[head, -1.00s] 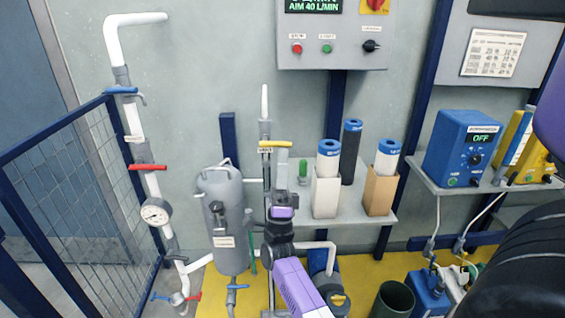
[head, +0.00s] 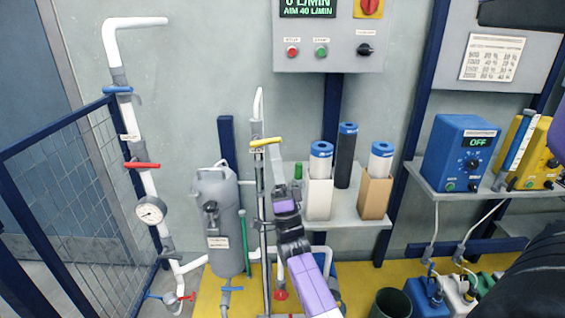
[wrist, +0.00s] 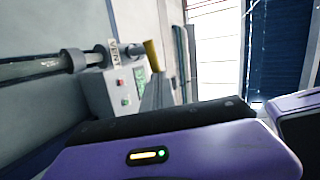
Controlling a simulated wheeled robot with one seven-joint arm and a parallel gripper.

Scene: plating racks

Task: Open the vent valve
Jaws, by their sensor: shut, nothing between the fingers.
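The vent valve has a yellow lever handle (head: 265,142) on a thin upright pipe (head: 257,105) in the middle of the head view. The lever lies across the pipe, slightly tilted with its right end higher. In the wrist view the yellow handle (wrist: 152,55) stands beside a "VENT" label (wrist: 113,50). My gripper (head: 273,150) is shut and empty. Its tips are right at the lever's right half, just under it. Whether they touch it I cannot tell. The gripper's fingers (wrist: 155,88) also show in the wrist view, pointing towards the handle.
A grey filter tank (head: 222,225) stands left of the pipe. A shelf (head: 345,215) with several cartridges (head: 320,190) is close on the right. A control panel (head: 330,40) hangs above. Another pipe with blue and red handles (head: 142,165) stands far left.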

